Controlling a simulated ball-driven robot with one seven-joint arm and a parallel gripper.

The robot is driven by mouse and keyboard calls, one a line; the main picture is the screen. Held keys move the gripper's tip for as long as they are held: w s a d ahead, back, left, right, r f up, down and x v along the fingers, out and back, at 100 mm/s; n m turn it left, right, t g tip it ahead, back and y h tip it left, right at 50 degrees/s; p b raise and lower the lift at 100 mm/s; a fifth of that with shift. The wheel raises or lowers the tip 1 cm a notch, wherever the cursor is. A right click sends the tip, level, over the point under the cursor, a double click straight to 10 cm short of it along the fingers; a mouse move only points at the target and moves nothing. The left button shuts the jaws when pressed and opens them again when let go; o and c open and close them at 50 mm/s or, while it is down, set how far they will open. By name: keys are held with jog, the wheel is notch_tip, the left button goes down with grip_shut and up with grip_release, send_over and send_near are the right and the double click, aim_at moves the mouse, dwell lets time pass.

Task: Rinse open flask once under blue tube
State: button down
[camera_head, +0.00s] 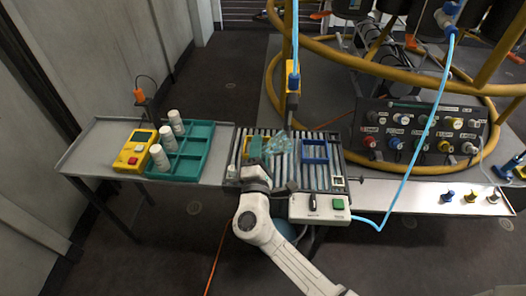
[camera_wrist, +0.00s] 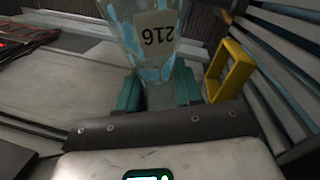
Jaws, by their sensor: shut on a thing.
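My gripper (camera_wrist: 158,95) is shut on a clear flask (camera_wrist: 150,55) with pale blue patches and a label "216", upside down in the wrist view. In the head view the flask (camera_head: 279,143) shows just right of my gripper's teal fingers (camera_head: 255,148), over the slatted grating. It looks tilted there; its mouth is not clear. A light blue tube (camera_head: 296,35) hangs from the top to a yellow-and-grey nozzle (camera_head: 293,80) above the flask, apart from it in the picture. No flow of water is visible.
A teal rack (camera_head: 190,160) with several white bottles and a yellow device (camera_head: 135,150) stand on the left table. A blue square frame (camera_head: 315,151) lies on the grating. A control box (camera_head: 320,208) is in front. A yellow ring frame (camera_head: 400,85) and a valve panel (camera_head: 420,130) stand behind.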

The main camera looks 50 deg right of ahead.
jog(key=r+m+y+p, duration=0.1)
jog(key=m+y+p, duration=0.1)
jog(key=m, duration=0.3)
jog(key=a+r+m+y+p, duration=0.1)
jog(key=m+y+p, duration=0.2)
jog(key=m, duration=0.3)
jog(key=w+a+r+m+g+y+p, duration=0.1)
jog(key=m+y+p, duration=0.1)
jog(key=m+p, duration=0.2)
jog(key=shift+r+m+y, duration=0.3)
jog(key=shift+m, duration=0.4)
jog(key=shift+r+m+y+p, duration=0.35)
jog(key=shift+r+m+y, duration=0.15)
jog(key=shift+r+m, duration=0.2)
jog(key=shift+f, duration=0.1)
